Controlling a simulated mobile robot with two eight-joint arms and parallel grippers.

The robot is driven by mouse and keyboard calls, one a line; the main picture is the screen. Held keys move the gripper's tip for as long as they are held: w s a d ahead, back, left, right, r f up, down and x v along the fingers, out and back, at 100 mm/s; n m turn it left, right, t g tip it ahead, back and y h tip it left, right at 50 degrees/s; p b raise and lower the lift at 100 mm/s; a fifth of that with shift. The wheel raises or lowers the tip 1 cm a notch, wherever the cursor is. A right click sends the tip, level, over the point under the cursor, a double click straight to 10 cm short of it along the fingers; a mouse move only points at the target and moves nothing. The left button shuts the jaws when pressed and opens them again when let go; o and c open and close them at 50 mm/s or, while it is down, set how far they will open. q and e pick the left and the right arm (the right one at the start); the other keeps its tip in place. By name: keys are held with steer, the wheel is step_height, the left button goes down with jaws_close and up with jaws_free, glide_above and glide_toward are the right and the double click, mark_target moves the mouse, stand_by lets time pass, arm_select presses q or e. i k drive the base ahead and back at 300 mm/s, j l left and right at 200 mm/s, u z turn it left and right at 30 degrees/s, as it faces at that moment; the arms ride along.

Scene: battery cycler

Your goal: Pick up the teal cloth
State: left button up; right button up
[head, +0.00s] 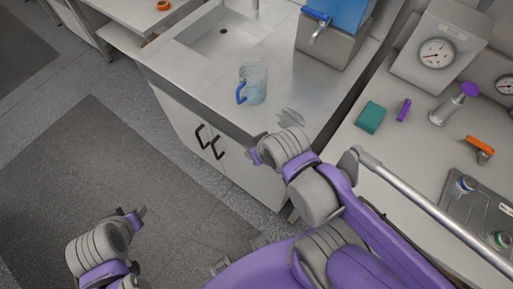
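The teal cloth (370,117) looks like a small folded block and lies flat on the right-hand counter, left of a purple object. My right gripper (257,147) is over the front edge of the sink counter, left of the cloth and well apart from it. Its tips look apart, with nothing between them. My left gripper (132,212) is at the lower left above the floor, far from the cloth. Its tips also look apart and empty. Nothing covers the cloth.
A clear jug with a blue handle (253,84) and a wet patch (290,118) are on the sink counter. A metal rail (430,205) runs along the right counter's front.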

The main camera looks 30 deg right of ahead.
mark_target(372, 114)
steer(key=z, duration=2.35)
steer(key=i+l, duration=0.15)
steer(key=l, duration=0.2)
steer(key=i+l, duration=0.15)
steer(key=l, duration=0.2)
steer(key=i+l+u, duration=0.1)
steer(key=l, duration=0.2)
steer(key=l+u, duration=0.15)
steer(key=u, duration=1.45)
steer(key=i+l, duration=0.05)
steer(key=l, duration=0.05)
